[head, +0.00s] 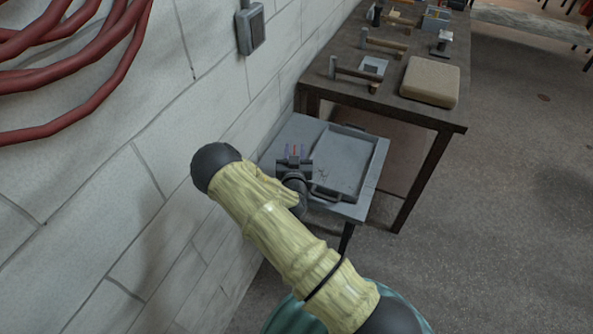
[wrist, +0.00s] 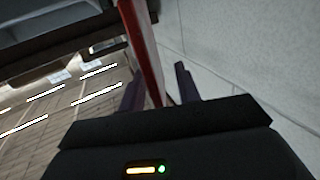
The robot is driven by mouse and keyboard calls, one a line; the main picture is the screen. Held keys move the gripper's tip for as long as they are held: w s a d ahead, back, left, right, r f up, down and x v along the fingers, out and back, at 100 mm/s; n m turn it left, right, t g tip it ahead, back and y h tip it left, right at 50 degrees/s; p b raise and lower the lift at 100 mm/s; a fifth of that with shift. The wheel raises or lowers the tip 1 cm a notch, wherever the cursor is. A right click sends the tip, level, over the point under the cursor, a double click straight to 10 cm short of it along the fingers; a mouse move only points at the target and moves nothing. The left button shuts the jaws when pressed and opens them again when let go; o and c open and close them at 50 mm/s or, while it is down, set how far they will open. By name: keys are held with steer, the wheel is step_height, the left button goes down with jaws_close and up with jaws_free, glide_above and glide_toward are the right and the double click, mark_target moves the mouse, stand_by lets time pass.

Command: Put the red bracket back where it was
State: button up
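The red bracket (wrist: 147,52) shows in the wrist view as a thin upright plate with a red edge and a paler face. It runs down between the two dark fingers of my gripper (wrist: 158,88). A gap shows between the plate and the right finger, so my gripper looks open around it. In the head view my gripper (head: 294,153) is beside the wall, over the left part of a small grey table. Only a thin sliver of red (head: 294,149) shows between its fingers. The rest of the bracket is hidden there.
The small grey table (head: 301,128) carries a shallow grey tray (head: 345,165) right of my gripper. A dark workbench (head: 425,112) behind holds hammers (head: 357,73) and a tan case (head: 431,81). The block wall (head: 165,150) is close on the left. Open floor lies right.

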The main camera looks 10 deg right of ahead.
steer(key=shift+w+d, duration=0.1)
steer(key=shift+w, duration=0.3)
jaws_close()
